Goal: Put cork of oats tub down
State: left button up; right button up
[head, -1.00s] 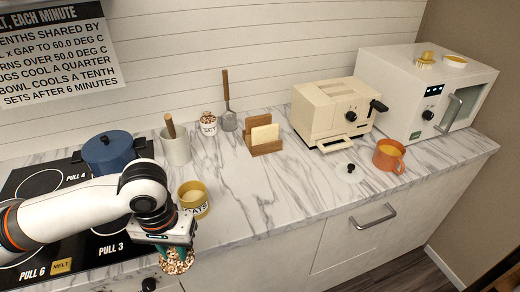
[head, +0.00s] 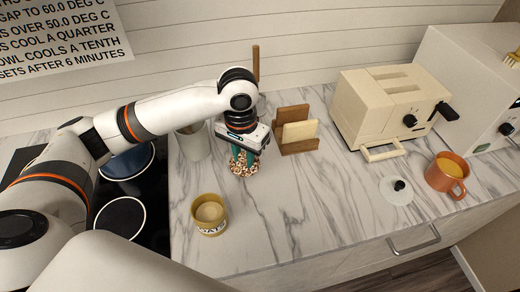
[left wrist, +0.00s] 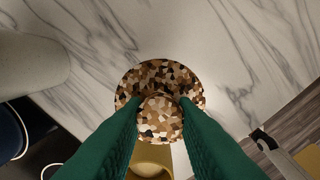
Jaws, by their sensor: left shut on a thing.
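The cork (head: 243,169) is a brown-and-cream speckled lid with a round knob. My left gripper (head: 243,155) is shut on it, fingers pointing down, over the counter between the grey crock and the wooden holder. In the left wrist view the green fingers straddle the knob of the cork (left wrist: 158,76). I cannot tell whether the cork touches the counter. The oats tub (head: 209,226), mustard yellow with lettering, stands open in front and to the left of the cork. Its side also shows in the left wrist view (left wrist: 152,156). My right gripper is not in view.
The grey crock (head: 195,145) stands left of the cork and the wooden holder (head: 292,140) right of it. A toaster (head: 385,105), an orange mug (head: 446,176) and a clear lid with a black knob (head: 399,186) are further right. The marble between tub and clear lid is free.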

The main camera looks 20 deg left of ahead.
aim_at(244, 166)
pick_arm(q)
jog(key=shift+w+a, duration=0.15)
jog(key=shift+w, duration=0.15)
notch_tip(244, 166, down, 5)
jog(key=shift+f+p, duration=0.2)
jog(key=shift+p, duration=0.25)
notch_tip(244, 166, down, 4)
jog(key=shift+f, duration=0.2)
jog(key=shift+w, duration=0.1)
jog(key=shift+f+p, duration=0.15)
jog(key=shift+p, duration=0.15)
jog(key=o, duration=1)
jog(key=shift+c, duration=0.2)
notch_tip(244, 166, up, 12)
jog(key=shift+r+b, duration=0.2)
jog(key=shift+b, duration=0.7)
